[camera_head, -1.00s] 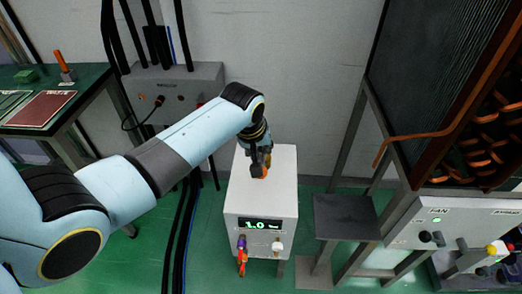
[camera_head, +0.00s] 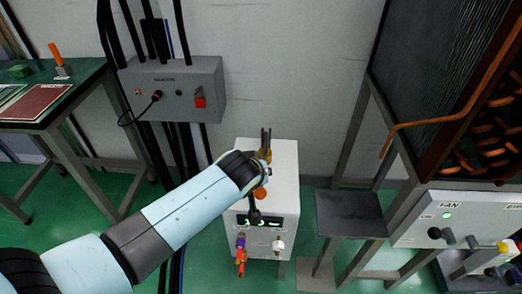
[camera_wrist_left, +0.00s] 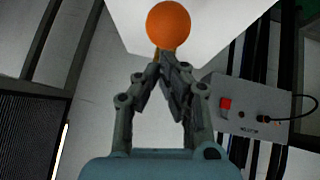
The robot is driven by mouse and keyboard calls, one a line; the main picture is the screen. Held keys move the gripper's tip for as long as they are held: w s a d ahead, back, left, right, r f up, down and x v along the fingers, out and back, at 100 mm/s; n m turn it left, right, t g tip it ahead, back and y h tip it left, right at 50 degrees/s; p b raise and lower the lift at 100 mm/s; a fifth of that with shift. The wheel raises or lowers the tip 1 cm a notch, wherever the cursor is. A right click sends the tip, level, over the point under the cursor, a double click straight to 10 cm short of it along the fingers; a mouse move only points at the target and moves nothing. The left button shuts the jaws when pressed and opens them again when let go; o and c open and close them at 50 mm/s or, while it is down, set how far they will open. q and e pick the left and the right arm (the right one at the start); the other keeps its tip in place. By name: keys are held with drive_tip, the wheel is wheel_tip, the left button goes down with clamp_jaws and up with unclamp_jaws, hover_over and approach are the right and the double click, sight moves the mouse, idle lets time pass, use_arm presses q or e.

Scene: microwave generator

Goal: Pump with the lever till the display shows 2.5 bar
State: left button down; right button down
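The lever ends in an orange ball (camera_head: 260,194), low in front of the white pump box (camera_head: 285,170). A dark fork with a brown part (camera_head: 265,153) stands on the box's top. My left gripper (camera_head: 254,212) reaches down at the ball, over the front of the box. In the left wrist view the fingers (camera_wrist_left: 165,64) are drawn together around the brownish rod just below the orange ball (camera_wrist_left: 168,25). The green display (camera_head: 273,223) is partly covered by the gripper, so its number cannot be read. My right gripper is not in view.
Two small valves, one with a red-orange handle (camera_head: 241,262) and one white (camera_head: 278,246), sit below the display. A dark stand (camera_head: 347,214) is right of the box. A grey wall box (camera_head: 175,85) and black cables are behind to the left.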

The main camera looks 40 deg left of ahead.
use_arm(q)
drive_tip(key=f, duration=0.1)
drive_tip(key=f+b, duration=0.1)
drive_tip(key=f, duration=0.1)
drive_tip(key=f+b, duration=0.1)
drive_tip(key=shift+s+d+f, duration=0.2)
drive_tip(key=shift+s+f, duration=0.05)
drive_tip(key=shift+s, duration=0.05)
drive_tip(key=shift+s+f, duration=0.1)
drive_tip(key=shift+f, duration=0.05)
drive_tip(key=shift+s+f, duration=0.1)
drive_tip(key=shift+f, duration=0.1)
drive_tip(key=p+v, duration=0.4)
drive_tip(key=v, duration=0.9)
drive_tip(key=shift+w+a+r+p, duration=0.3)
drive_tip(key=shift+a+r+p, duration=0.05)
drive_tip(key=shift+r, duration=0.15)
